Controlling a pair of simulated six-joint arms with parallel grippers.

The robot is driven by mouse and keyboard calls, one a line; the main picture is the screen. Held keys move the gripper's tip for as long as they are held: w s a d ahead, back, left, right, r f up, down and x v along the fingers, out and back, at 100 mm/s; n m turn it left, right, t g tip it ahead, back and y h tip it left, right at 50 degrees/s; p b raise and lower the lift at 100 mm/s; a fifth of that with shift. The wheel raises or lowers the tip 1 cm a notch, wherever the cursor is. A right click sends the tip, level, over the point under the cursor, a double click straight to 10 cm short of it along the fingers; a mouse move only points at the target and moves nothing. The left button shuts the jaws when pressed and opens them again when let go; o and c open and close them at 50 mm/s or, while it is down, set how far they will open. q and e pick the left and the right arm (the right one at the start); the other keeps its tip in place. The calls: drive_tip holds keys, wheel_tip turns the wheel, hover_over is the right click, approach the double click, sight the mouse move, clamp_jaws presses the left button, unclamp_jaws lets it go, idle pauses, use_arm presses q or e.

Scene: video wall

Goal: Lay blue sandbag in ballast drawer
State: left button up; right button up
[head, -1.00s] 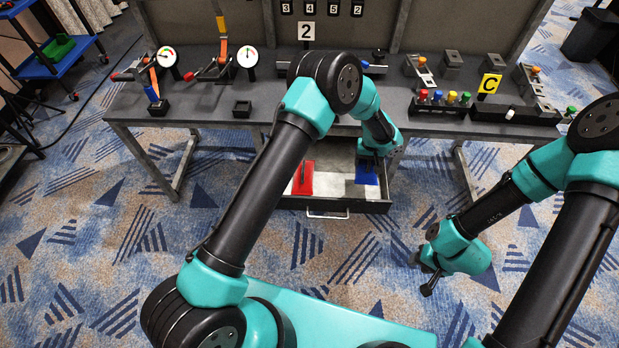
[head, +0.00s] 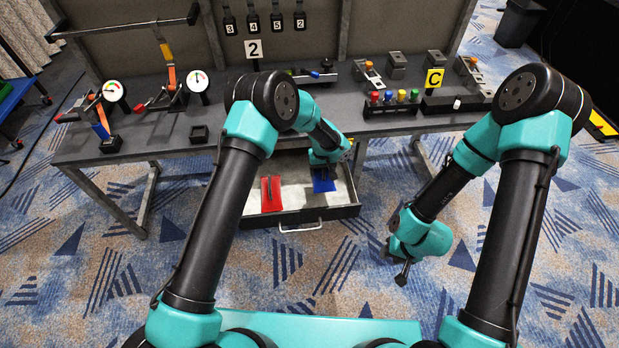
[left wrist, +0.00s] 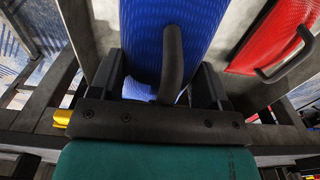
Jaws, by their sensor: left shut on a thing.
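The blue sandbag (head: 323,185) is inside the open ballast drawer (head: 345,213), on the right side as the head view shows it. My left gripper (head: 325,163) is over it, pointing down, and is shut on it. In the left wrist view the blue sandbag (left wrist: 195,25) shows its black handle running between the left gripper's fingers (left wrist: 170,85). I cannot tell whether the bag's full weight rests on the drawer floor. My right gripper (head: 403,268) hangs low over the carpet, away from the drawer; its fingers are too small to judge.
A red sandbag (head: 271,194) with a black handle lies in the drawer's left part, with pale floor between the bags. The carpet before the drawer is clear.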

sight(321, 177)
use_arm(q)
drive_tip(key=shift+w+f, duration=0.1)
drive_tip(key=shift+f, duration=2.4)
drive_tip(key=shift+f, duration=1.9)
drive_tip(key=shift+f, duration=0.2)
drive_tip(key=o, duration=1.8)
drive_tip(key=shift+c, duration=0.2)
wheel_tip(321, 177, up, 12)
drive_tip(key=shift+r, duration=0.15)
